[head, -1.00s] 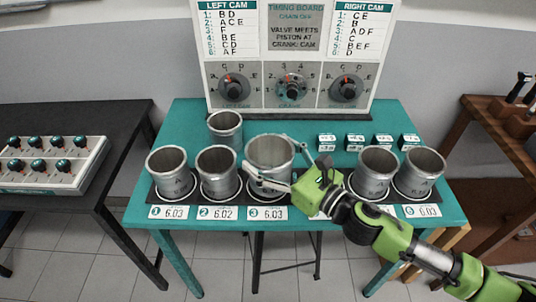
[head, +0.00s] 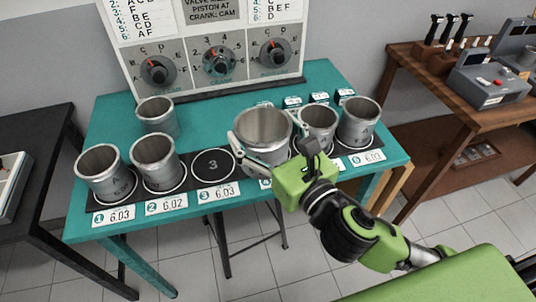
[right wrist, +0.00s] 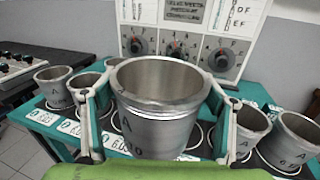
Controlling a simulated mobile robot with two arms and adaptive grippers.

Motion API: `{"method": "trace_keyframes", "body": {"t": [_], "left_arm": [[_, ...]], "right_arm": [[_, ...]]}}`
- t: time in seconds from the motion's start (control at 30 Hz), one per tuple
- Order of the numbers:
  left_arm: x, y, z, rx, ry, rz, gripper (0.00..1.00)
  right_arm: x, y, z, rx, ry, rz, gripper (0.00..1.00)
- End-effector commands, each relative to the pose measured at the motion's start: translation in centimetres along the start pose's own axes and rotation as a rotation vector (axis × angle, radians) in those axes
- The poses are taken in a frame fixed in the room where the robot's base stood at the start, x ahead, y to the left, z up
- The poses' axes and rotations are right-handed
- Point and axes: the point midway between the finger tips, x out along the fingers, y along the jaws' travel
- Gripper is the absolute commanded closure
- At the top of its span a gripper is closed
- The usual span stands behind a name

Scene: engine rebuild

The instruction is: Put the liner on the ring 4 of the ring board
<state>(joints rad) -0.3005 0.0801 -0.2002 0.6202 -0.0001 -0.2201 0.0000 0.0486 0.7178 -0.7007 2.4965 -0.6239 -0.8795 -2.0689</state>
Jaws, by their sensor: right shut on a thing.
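My right gripper (head: 268,145) is shut on a grey metal liner (head: 262,128), which is upright between its two fingers. The liner also fills the middle of the right wrist view (right wrist: 158,120). It is at the ring 4 place of the ring board (head: 190,190), between empty ring 3 (head: 213,165) and the liner to its right. Its mouth is higher than its neighbours'. Ring 4 itself is hidden behind the liner and gripper, so I cannot tell whether the liner's base touches it. My left gripper is out of view.
Liners stand on ring 1 (head: 104,178), ring 2 (head: 160,165) and the two right-hand rings (head: 318,128). Another liner (head: 157,118) stands behind the board on the teal table (head: 210,118). The timing board (head: 215,60) stands at the back.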

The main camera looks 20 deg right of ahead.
Motion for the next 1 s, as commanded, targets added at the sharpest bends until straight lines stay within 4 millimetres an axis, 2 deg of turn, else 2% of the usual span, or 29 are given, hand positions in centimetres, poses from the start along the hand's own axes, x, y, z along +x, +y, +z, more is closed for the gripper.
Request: {"method": "trace_keyframes", "body": {"t": [0.13, 0.27, 0.33, 0.57, 0.6, 0.8, 1.0], "left_arm": [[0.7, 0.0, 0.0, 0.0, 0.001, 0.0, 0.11], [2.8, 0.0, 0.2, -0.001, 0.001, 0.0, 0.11], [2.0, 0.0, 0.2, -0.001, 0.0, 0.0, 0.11], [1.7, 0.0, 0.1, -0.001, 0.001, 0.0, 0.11], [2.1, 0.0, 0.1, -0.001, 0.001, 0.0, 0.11], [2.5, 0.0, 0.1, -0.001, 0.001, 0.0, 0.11], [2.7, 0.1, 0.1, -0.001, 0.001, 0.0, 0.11]], "right_arm": [[-0.3, -1.6, -0.5, -0.001, -0.006, -0.058, 0.56], [1.2, -2.9, -1.7, -0.005, -0.011, -0.07, 0.56], [2.7, -3.7, -1.8, -0.005, -0.005, -0.071, 0.56], [7.6, -6.5, -4.2, -0.001, -0.005, -0.069, 0.56], [8.1, -6.7, -5.4, 0.0, -0.002, -0.068, 0.56], [10.3, -8.0, -8.5, 0.001, -0.004, -0.066, 0.56], [11.2, -8.5, -9.7, 0.0, -0.006, -0.064, 0.56]]}}
